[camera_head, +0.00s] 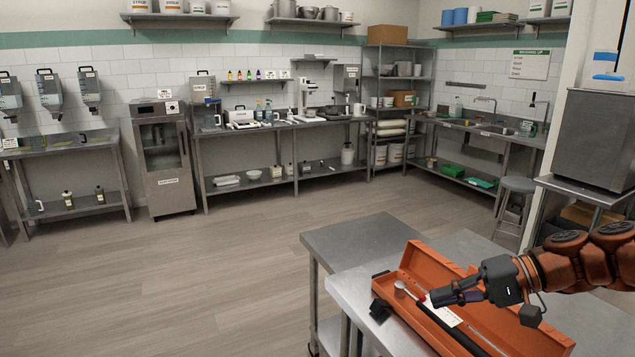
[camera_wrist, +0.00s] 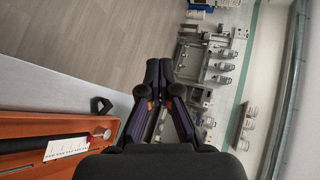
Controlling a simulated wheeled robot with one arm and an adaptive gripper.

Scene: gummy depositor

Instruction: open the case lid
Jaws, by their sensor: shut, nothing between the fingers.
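The long orange case (camera_head: 417,324) lies on the steel table at the lower right. Its lid (camera_head: 422,262) stands raised along the far side, so the inside shows. In the case I see a spoon-like tool (camera_head: 402,287), a black rod (camera_head: 452,333) and a white card (camera_head: 443,311). My gripper (camera_head: 434,299) is shut and empty, over the case in the head view; contact with the lid cannot be told. In the wrist view, my fingertips (camera_wrist: 159,71) are together, with the case (camera_wrist: 60,124) at the lower left. My arm hides part of the lid.
A small black object (camera_head: 380,310) is beside the case's left end. The steel table (camera_head: 360,238) has bare top left of the case. A stool (camera_head: 516,188) stands behind, and a grey box-shaped appliance (camera_head: 597,138) stands at right. The floor at left is clear.

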